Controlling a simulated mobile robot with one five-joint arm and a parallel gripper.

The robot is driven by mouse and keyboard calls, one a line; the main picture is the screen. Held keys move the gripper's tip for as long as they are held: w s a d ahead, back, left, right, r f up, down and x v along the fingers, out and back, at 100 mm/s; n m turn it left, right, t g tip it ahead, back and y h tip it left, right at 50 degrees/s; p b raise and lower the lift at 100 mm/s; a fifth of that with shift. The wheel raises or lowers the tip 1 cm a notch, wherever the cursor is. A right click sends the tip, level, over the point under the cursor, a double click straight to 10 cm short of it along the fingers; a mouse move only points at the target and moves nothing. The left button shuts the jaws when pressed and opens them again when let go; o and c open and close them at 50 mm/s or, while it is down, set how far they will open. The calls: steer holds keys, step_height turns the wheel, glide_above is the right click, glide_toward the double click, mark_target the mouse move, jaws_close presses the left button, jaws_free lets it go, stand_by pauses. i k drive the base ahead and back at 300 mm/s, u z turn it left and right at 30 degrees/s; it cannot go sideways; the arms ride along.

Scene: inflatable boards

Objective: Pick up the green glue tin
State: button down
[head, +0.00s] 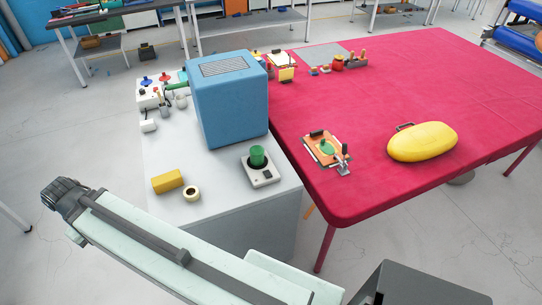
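A small green tin (257,156), which looks like the glue tin, stands upright on a white device with a dark square on it, like a small scale (264,176). The device sits near the right front edge of the grey-white cabinet top (220,195), in front of the blue box. Nothing covers the tin in this view. My pale arm crosses the lower left of the picture, ending in a dark ribbed part left of the cabinet. I can make out no gripper fingers there. No gripper is seen touching the tin.
A tall blue box (230,105) stands behind the tin. A yellow block (168,182) and a tape roll (191,193) lie to its left. The red-covered table (400,95) adjoins at right, with a clipboard (325,150) and a yellow oval case (422,142).

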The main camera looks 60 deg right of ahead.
mark_target(256, 151)
steer(key=z, duration=1.6)
steer(key=i, duration=0.25)
steer(key=u, duration=2.8)
steer(key=k, duration=1.4)
steer(key=u, duration=0.25)
